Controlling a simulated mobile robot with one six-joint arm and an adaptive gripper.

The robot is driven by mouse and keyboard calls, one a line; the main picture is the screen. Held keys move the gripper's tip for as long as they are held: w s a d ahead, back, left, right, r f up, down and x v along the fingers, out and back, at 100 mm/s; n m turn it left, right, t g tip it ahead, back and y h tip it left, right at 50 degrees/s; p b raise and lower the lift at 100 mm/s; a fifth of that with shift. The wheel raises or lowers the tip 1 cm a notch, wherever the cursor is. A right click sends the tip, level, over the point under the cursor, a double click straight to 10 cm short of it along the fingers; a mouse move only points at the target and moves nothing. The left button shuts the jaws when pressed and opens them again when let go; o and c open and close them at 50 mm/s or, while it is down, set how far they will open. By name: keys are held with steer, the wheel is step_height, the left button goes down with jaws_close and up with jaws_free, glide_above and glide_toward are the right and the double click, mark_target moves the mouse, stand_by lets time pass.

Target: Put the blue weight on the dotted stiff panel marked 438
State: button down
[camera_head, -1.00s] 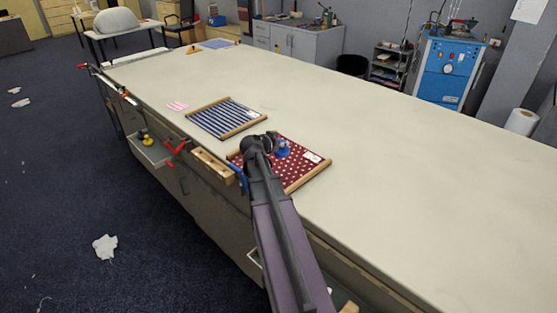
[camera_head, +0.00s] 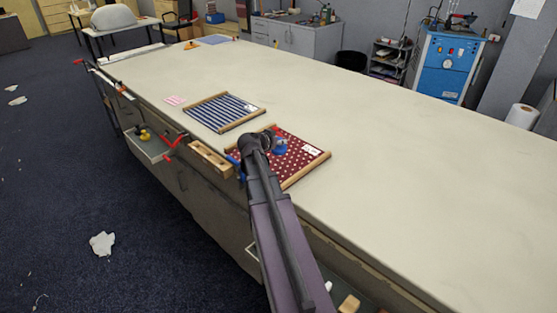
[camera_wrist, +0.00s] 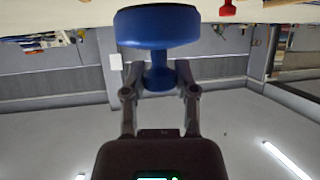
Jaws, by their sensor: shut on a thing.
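The blue weight (camera_head: 280,148) shows past my gripper (camera_head: 270,140), over the dotted panel. I cannot tell whether the weight touches the panel.
The cloth table (camera_head: 400,170) is clear to the right.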

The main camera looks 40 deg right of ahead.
steer(key=shift+f+b, duration=1.15)
steer(key=shift+f, duration=0.35)
steer(key=shift+f+b, duration=1.9)
steer(key=shift+f, duration=0.15)
steer(key=shift+c, duration=2)
jaws_free()
steer(key=shift+r, duration=0.25)
steer(key=shift+s+a+r, duration=0.1)
steer(key=shift+a+r, duration=0.05)
steer(key=shift+a, duration=0.1)
steer(key=p+v, duration=0.5)
steer(key=v, duration=0.6)
steer(key=shift+a, duration=0.15)
